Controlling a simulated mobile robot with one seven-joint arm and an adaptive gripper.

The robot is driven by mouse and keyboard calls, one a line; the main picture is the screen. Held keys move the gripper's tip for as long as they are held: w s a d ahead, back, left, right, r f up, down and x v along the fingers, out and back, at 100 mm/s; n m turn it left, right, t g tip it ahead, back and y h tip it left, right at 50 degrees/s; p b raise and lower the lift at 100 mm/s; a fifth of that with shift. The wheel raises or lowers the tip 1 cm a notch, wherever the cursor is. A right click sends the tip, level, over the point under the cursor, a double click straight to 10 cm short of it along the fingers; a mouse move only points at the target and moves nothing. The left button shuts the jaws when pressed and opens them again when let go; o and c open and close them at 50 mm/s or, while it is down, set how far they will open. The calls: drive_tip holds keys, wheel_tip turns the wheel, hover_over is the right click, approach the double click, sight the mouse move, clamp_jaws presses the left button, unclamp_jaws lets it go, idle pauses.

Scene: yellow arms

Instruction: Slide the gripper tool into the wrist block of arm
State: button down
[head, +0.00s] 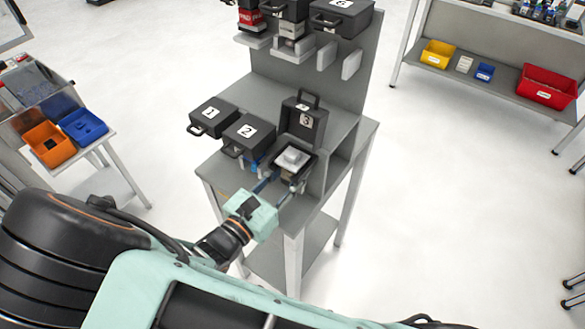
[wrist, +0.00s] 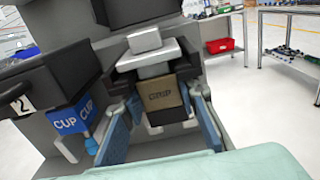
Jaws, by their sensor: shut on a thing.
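The gripper tool (wrist: 168,97), a dark block with a tan GRIP label and a pale grey stepped top, sits between the two blue fingers of my gripper (wrist: 164,112). In the head view my gripper (head: 281,182) reaches to the front of the open case 3 (head: 305,121), and the tool's pale top (head: 292,159) shows there. My gripper is shut on the tool. I cannot tell whether the tool is still resting in the case or just clear of it. The wrist block of the arm is not seen in either view.
Closed black cases 1 (head: 211,116) and 2 (head: 247,134) stand left of case 3 on the grey bench. A blue CUP tool (wrist: 70,122) is close left of my fingers. An upright panel with shelves rises behind. Open floor lies to the right.

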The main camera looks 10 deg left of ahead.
drive_tip(key=shift+s+a, duration=0.1)
drive_tip(key=shift+s, duration=0.15)
drive_tip(key=shift+s+a, duration=0.25)
drive_tip(key=shift+s, duration=0.4)
drive_tip(key=shift+s+r+p, duration=0.1)
drive_tip(key=shift+p, duration=0.25)
idle(0.3)
drive_tip(key=r+p+v, duration=0.1)
drive_tip(key=v, duration=1.9)
drive_tip(key=shift+r+p, duration=0.3)
drive_tip(key=shift+r, duration=0.1)
idle(0.4)
drive_tip(key=shift+a, duration=0.1)
idle(0.4)
